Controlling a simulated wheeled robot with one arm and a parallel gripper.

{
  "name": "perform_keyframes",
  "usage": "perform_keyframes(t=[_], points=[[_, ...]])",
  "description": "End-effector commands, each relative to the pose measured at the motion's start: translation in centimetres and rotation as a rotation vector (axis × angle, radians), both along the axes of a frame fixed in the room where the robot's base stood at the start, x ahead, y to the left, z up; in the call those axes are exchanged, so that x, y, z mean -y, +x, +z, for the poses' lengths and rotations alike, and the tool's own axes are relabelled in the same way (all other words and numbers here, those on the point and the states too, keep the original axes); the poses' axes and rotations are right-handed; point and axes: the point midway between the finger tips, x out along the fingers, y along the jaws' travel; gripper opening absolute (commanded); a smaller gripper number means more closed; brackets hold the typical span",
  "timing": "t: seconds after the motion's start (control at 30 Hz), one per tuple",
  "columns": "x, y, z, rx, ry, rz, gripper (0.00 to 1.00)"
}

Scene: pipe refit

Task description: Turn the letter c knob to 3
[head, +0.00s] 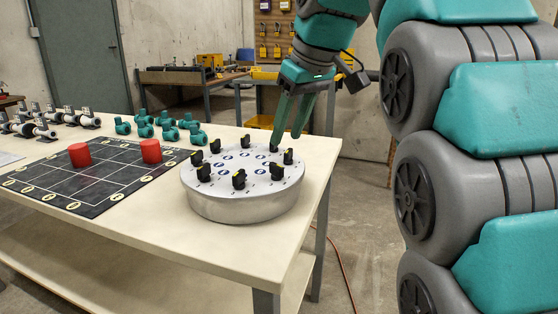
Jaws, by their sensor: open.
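A round grey knob panel (241,206) sits on the pale table near its right end. Several black knobs with pale pointer marks stand in a ring on its top, with blue round labels inside the ring. The letters and numbers are too small to read, so I cannot tell which knob is c. My gripper (285,140) points down over the panel's back right part. Its teal fingers are open, close to a back right knob (274,147). I cannot tell whether they touch it. Another knob (288,157) stands just in front.
A black gridded mat (88,185) with two red cylinders (79,154) (151,151) lies left of the panel. Several teal fittings (170,130) stand behind it, and grey valves (40,125) at far left. The table's front strip is clear.

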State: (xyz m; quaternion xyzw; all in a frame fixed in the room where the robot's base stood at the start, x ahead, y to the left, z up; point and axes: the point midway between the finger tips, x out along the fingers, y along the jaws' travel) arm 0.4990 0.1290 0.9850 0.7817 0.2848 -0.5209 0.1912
Motion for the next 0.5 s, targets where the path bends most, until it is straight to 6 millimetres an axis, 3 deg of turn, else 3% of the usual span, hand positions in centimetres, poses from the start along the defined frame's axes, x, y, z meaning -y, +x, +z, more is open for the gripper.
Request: perform_keyframes(t=[0.5], points=[[-1.4,1.7,-6.1,-0.004,0.0,-0.002,0.45]])
